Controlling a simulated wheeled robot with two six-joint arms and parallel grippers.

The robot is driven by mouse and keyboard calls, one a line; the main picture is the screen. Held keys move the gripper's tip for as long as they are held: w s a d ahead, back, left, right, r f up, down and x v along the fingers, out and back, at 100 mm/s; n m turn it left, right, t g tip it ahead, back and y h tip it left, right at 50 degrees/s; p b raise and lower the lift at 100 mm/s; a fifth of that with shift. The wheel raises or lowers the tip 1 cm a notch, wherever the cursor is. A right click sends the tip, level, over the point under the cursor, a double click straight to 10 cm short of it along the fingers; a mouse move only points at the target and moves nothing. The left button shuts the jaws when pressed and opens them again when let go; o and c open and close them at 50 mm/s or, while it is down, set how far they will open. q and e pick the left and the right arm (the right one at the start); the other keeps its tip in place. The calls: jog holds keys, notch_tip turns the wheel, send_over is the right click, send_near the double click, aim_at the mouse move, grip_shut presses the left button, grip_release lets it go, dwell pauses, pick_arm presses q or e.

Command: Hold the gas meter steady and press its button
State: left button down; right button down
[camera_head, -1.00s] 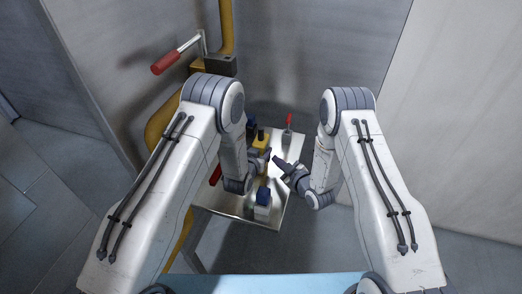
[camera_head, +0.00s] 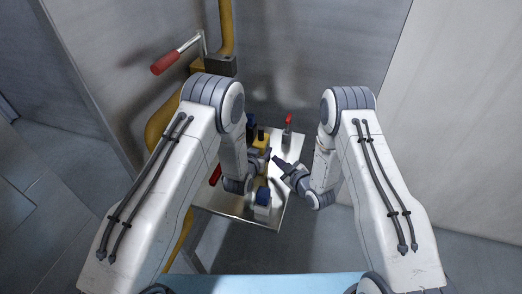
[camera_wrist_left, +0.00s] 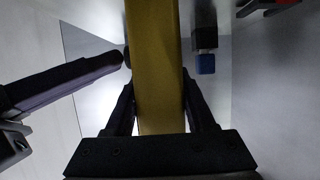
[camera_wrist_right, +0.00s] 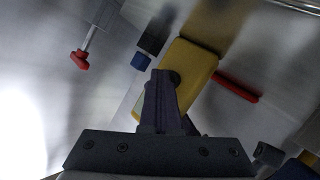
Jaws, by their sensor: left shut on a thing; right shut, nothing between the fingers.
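The gas meter is a yellow box (camera_wrist_left: 155,65), held between the two fingers of my left gripper (camera_wrist_left: 160,108) in the left wrist view. It also shows in the right wrist view (camera_wrist_right: 195,65) and partly behind my left gripper in the head view (camera_head: 261,142). A dark round button (camera_wrist_right: 174,77) sits on its face. My right gripper (camera_wrist_right: 165,78) is shut and empty, its tip over the button's lower edge in the right wrist view. In the left wrist view the right fingertips (camera_wrist_left: 117,58) come from the left, at or very near the button; contact cannot be told.
A metal table (camera_head: 232,207) carries a red-handled tool (camera_head: 288,125), a blue-topped block (camera_head: 263,198) and a red bar (camera_wrist_right: 238,87). A dark and blue piece (camera_wrist_right: 141,61) lies near the meter. A red-handled lever (camera_head: 175,55) and yellow pipe (camera_head: 227,25) are at the wall.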

jog(key=shift+s+d, duration=0.3)
jog(key=shift+d, duration=0.65)
jog(key=shift+s+d, duration=0.3)
jog(key=shift+d, duration=0.7)
jog(key=shift+s+d, duration=0.3)
jog(key=shift+d, duration=0.65)
pick_arm(q)
jog(key=shift+c, duration=0.8)
grip_release()
jog(key=shift+s, duration=0.1)
